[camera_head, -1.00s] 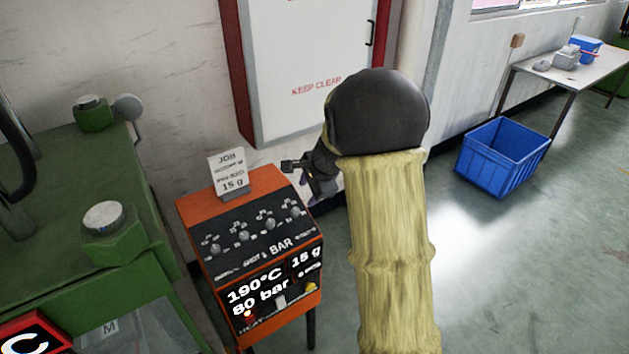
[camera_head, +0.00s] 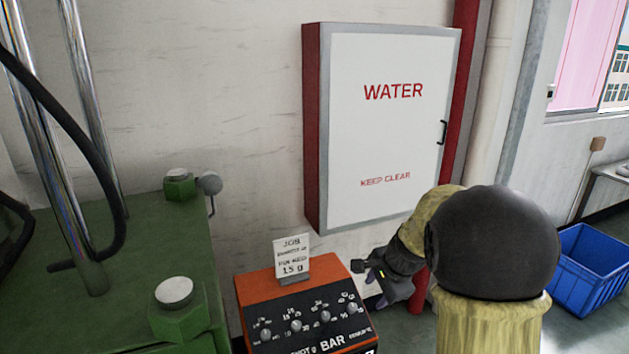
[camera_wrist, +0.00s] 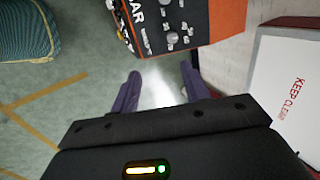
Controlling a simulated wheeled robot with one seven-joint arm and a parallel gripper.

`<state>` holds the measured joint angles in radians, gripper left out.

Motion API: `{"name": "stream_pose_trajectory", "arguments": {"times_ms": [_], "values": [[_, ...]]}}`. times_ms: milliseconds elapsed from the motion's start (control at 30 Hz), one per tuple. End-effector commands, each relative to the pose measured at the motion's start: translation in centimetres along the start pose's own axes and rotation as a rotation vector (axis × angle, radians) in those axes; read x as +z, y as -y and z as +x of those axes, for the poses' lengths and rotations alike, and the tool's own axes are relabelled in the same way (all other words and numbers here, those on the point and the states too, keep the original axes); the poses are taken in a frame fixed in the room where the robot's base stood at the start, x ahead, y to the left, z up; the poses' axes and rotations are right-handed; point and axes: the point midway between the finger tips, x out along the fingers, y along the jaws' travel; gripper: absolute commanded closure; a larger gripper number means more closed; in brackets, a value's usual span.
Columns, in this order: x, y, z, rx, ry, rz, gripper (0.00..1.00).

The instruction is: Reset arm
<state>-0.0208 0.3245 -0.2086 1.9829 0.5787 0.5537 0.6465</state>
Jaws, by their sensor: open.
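My gripper (camera_wrist: 160,90) shows in the wrist view with its two dark purple fingers apart and nothing between them but grey floor. In the head view my gripper (camera_head: 376,282) is partly hidden by my arm, just right of the orange control box (camera_head: 262,287). The box carries a row of knobs and a white job card (camera_head: 292,258) reading 15 g. The box also shows at the top of the wrist view (camera_wrist: 205,20). My gripper appears apart from the box.
A white and red WATER cabinet (camera_head: 385,130) marked KEEP CLEAR hangs on the wall behind my gripper. A green machine (camera_head: 110,285) stands at left. A blue crate (camera_head: 590,268) sits on the floor at right, near a table (camera_head: 608,190). Floor between is clear.

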Motion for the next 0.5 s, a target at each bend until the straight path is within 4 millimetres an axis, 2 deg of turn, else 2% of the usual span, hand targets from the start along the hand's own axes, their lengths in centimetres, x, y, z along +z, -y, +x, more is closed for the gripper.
{"name": "stream_pose_trajectory", "arguments": {"times_ms": [167,300,400,500], "values": [[3.4,-6.5,-1.2,0.096,-0.009,-0.405,0.54],[6.1,-12.2,-2.2,0.171,-0.001,-0.804,0.54],[7.6,-15.6,-2.9,0.211,0.013,-1.055,0.54],[8.4,-17.7,-3.2,0.235,0.023,-1.218,0.54]]}}
